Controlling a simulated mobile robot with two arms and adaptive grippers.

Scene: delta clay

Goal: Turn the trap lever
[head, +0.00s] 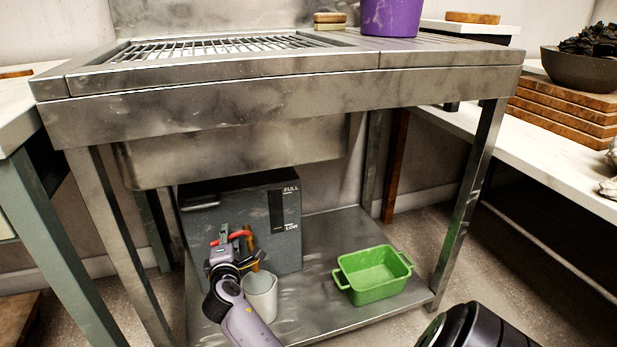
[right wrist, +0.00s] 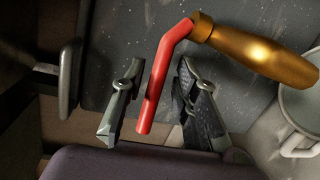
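The trap is a dark grey box (head: 230,215) under the sink, with FULL and LOW marks on its front. Its red lever (head: 240,235) sticks out at the front by a brass outlet (head: 253,254). In the right wrist view, the bent red lever (right wrist: 167,70) joins the brass piece (right wrist: 262,55) at its upper end. My right gripper (head: 222,238) is at the lever. Its fingers (right wrist: 157,85) are open, one on each side of the lever's free end, with gaps showing on both sides. My left gripper is not in view.
A pale cup (head: 261,299) stands below the outlet, close beside my right arm. A green two-handled tub (head: 373,275) sits to its right on the metal lower shelf (head: 325,325). The sink basin (head: 235,150) hangs above, and metal table legs (head: 468,200) flank the space.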

